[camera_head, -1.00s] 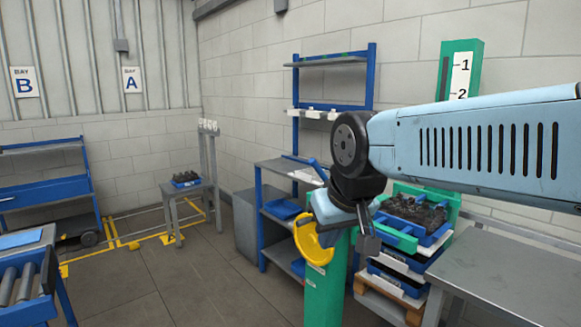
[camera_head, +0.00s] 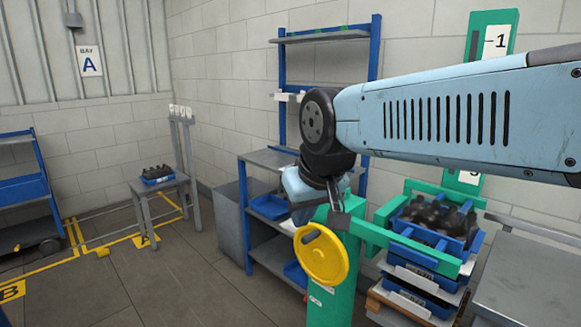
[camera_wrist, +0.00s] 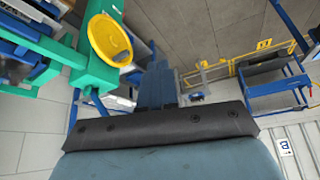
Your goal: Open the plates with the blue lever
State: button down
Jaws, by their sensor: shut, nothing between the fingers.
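The green stand (camera_head: 335,285) with a yellow handwheel (camera_head: 321,254) is just right of the middle in the head view. Green plates and arms (camera_head: 375,235) reach from it around a stack of blue crates (camera_head: 445,240); I cannot tell how far apart the plates are. My gripper (camera_head: 339,215) is shut and empty, pointing down by the top of the green stand, above the handwheel. The wrist view shows the shut fingers (camera_wrist: 157,75) beside the handwheel (camera_wrist: 110,40); contact is unclear. I cannot make out the blue lever now; my arm may hide it.
Dark bottles (camera_head: 437,212) fill the top crate. A grey table (camera_head: 530,280) stands at the right. A blue shelf rack (camera_head: 283,150) is behind the stand. A small stool (camera_head: 163,195) with a bottle crate stands at the left.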

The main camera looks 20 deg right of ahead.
jog(key=shift+w+a, duration=0.1)
jog(key=shift+w, duration=0.1)
jog(key=w+d+f+n+g+h, duration=0.8)
jog(key=w+d+f+g+h, duration=0.2)
jog(key=d+f+h, duration=0.15)
jog(key=w+a+n+t+h, duration=0.3)
jog(key=w+n+t+h, duration=0.1)
jog(key=w+n+h, duration=0.1)
jog(key=w+a+r+n+t+h, duration=0.1)
jog(key=w+a+n+t+h, duration=0.2)
jog(key=w+h, duration=0.4)
jog(key=shift+w+a+n+t, duration=0.4)
jog(key=shift+w+a+n, duration=0.3)
jog(key=shift+w+n, duration=0.4)
